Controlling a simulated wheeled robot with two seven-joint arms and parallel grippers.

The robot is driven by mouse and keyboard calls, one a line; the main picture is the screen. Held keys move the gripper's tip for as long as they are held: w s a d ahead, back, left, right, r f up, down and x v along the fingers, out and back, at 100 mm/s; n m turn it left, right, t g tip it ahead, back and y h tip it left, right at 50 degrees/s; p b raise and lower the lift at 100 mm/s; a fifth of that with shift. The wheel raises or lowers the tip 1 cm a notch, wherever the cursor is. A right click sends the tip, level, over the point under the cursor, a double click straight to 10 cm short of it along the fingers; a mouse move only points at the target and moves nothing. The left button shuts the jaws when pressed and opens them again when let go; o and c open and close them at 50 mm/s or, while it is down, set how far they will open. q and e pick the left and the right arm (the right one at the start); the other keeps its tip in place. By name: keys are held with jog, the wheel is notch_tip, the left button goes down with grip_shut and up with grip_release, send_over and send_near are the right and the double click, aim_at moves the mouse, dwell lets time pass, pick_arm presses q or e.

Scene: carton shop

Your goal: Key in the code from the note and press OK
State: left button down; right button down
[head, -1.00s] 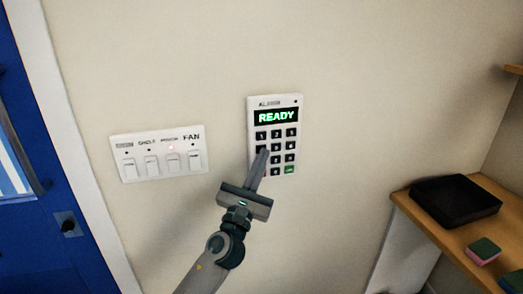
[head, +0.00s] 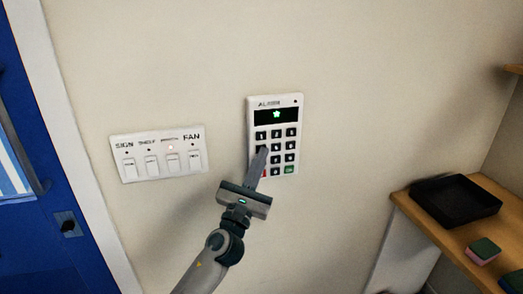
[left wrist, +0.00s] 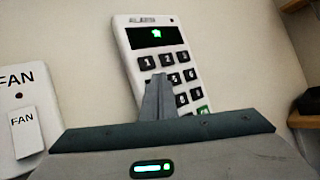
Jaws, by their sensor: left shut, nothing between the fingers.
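The alarm keypad (head: 298,140) is a white upright box on the wall with dark keys. Its display (head: 276,115) shows one green star, which is also on the display in the left wrist view (left wrist: 157,36). The green key (head: 289,169) is at the bottom right, and a red key shows partly at the bottom left. My left gripper (head: 263,150) is shut and empty, its tips at the left key column just below key 1 (left wrist: 146,63). They hide the key there; I cannot tell whether they touch it. No note is in view.
A blue door (head: 50,130) is at far left. A wooden shelf at right holds a black tray (head: 455,200) and a sponge (head: 484,250).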

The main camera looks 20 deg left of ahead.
pick_arm(q)
jog(key=shift+s, duration=0.1)
jog(key=shift+s+d, duration=0.45)
jog(key=shift+s, duration=0.1)
jog(key=shift+s+d+p, duration=0.1)
jog(key=shift+p, duration=0.25)
jog(key=s+d, duration=0.1)
jog(key=s, duration=0.1)
jog(key=s+d+p, duration=0.1)
jog(key=s, duration=0.1)
jog(key=shift+d, duration=0.3)
dwell(2.7)
